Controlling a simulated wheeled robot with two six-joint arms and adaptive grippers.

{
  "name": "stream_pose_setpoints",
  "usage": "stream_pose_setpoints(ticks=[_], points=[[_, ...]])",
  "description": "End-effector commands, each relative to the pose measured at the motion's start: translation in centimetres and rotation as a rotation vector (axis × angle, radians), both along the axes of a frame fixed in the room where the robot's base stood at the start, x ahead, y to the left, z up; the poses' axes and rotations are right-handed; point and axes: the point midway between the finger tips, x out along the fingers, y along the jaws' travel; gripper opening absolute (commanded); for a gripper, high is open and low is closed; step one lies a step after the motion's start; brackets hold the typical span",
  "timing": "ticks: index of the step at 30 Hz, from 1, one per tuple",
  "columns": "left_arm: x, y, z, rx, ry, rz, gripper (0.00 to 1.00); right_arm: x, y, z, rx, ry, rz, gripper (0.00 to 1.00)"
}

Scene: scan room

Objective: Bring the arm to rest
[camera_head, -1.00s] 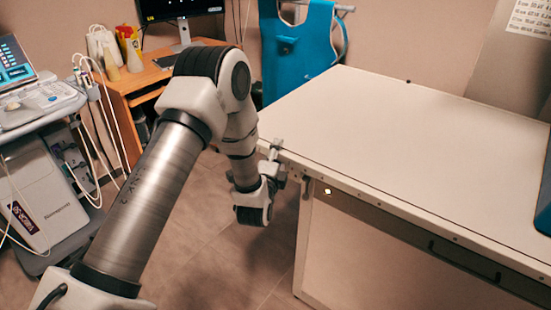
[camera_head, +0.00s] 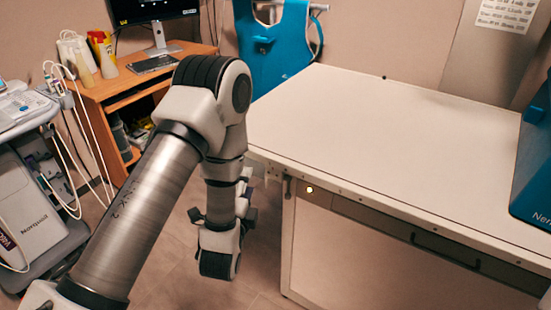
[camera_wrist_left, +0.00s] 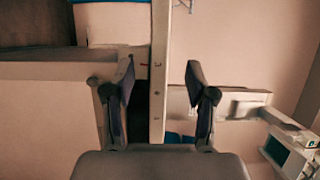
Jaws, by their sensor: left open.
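My left arm comes in from the lower left of the head view, bends at a high elbow and hangs down in front of the white table's near left corner. My left gripper (camera_head: 222,213) is low beside that corner, partly hidden behind my own wrist, with dark finger parts showing on either side. In the left wrist view the gripper (camera_wrist_left: 158,85) shows two dark fingers spread wide apart. Nothing is held between them; a pale upright bar passes behind the gap. My right gripper is not in view.
The white table (camera_head: 390,125) has a mostly bare top, with a blue object (camera_head: 532,165) at its right edge. A wooden desk (camera_head: 120,85) with a monitor (camera_head: 150,10) stands behind. A medical cart (camera_head: 35,200) is at left. Open floor (camera_head: 170,275) lies below the arm.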

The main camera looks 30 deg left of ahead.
Motion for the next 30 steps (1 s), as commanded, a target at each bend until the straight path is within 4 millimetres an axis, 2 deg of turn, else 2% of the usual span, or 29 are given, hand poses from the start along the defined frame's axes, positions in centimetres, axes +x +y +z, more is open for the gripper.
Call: stream_pose_setpoints(ticks=[5, 8, 9, 11, 14, 15, 17, 18, 19, 21, 24, 27, 30], points=[[-0.1, 0.0, 0.0, 0.000, 0.005, 0.000, 0.56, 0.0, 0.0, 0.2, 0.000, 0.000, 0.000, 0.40], [-1.0, -0.3, -0.5, 0.004, 0.063, -0.008, 0.56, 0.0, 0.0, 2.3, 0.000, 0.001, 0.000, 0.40], [-1.8, -0.7, -1.2, 0.003, 0.113, -0.023, 0.56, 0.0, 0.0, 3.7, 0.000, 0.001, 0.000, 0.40], [-3.4, -1.7, -4.3, -0.065, 0.247, -0.049, 0.56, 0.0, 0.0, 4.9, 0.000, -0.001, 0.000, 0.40], [-7.7, -3.5, -10.6, -0.377, 0.506, -0.019, 0.56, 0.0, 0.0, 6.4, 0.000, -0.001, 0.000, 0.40], [-10.1, -4.3, -13.0, -0.527, 0.614, 0.032, 0.56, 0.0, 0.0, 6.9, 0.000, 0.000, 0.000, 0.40], [-14.2, -5.5, -16.1, -0.760, 0.770, 0.164, 0.56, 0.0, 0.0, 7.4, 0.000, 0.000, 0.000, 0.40], [-16.9, -6.2, -17.8, -0.902, 0.856, 0.280, 0.56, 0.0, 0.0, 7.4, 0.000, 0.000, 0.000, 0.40], [-18.8, -6.6, -18.7, -0.995, 0.906, 0.378, 0.56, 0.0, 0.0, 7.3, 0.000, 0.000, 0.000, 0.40], [-22.3, -7.3, -19.9, -1.166, 0.979, 0.606, 0.56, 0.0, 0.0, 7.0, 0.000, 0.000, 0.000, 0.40], [-25.5, -7.8, -20.3, -1.300, 1.003, 0.869, 0.56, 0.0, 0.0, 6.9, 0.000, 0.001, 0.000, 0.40], [-26.4, -7.8, -20.3, -1.359, 0.973, 0.991, 0.56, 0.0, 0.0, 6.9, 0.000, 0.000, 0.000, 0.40], [-26.4, -7.8, -20.3, -1.373, 0.956, 1.009, 0.56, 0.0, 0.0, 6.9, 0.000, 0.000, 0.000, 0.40]])
